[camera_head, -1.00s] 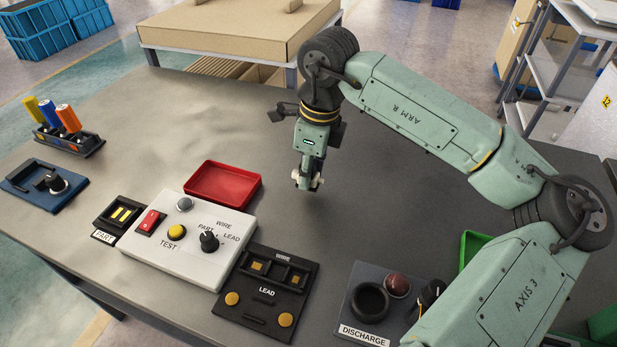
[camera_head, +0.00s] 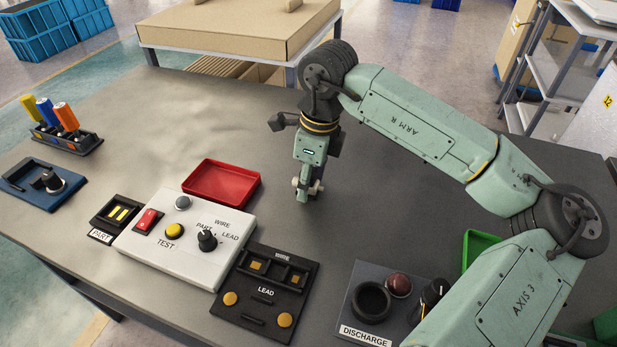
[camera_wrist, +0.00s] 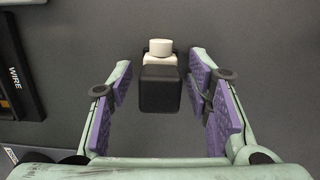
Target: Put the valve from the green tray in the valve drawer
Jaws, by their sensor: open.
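My gripper (camera_head: 308,188) hangs low over the middle of the table, right of the red tray. In the wrist view its purple-padded fingers (camera_wrist: 160,84) are apart. Between them is a dark block (camera_wrist: 160,92) with a pale round cap (camera_wrist: 160,47) at its far end; gaps show on both sides. I cannot tell whether this is the valve. The green tray (camera_head: 477,242) is at the right, mostly hidden behind my arm, so its contents cannot be seen. No drawer marked for valves can be made out.
The red tray (camera_head: 222,184), white test box (camera_head: 170,250), black LEAD fixture (camera_head: 262,312) and DISCHARGE plate (camera_head: 350,312) stand along the front. A holder (camera_head: 68,140) with coloured handles is at left. The table behind my gripper is clear.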

